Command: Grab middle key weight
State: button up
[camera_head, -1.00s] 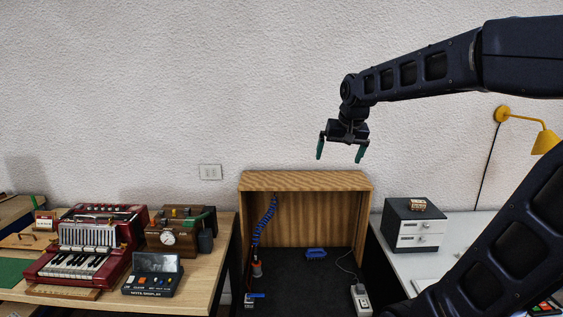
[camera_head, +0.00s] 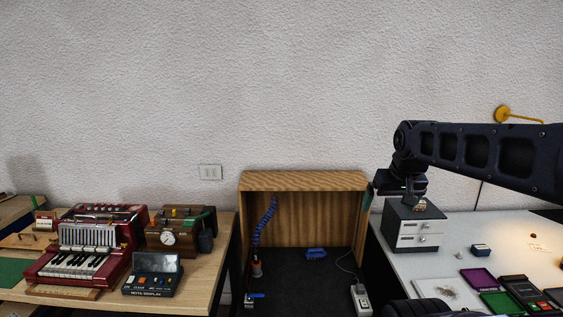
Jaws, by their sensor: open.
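My gripper (camera_head: 389,197) is open and empty, pointing down at the front left of the small two-drawer cabinet (camera_head: 405,237). Its left teal finger shows beside the cabinet's left edge; the other finger is dark and hard to make out. A small tan block (camera_head: 420,205) with light and dark bits sits on the cabinet top, partly covered by my gripper. It may hold the key weights, but it is too small to tell them apart or pick out a middle one. I cannot tell whether the gripper touches the cabinet.
A wooden table at left carries a red accordion-like keyboard (camera_head: 85,250) and a note display (camera_head: 153,275). A wooden cabinet (camera_head: 305,182) stands between.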

jog(key=shift+c, duration=0.2)
jog(key=c, duration=1.1)
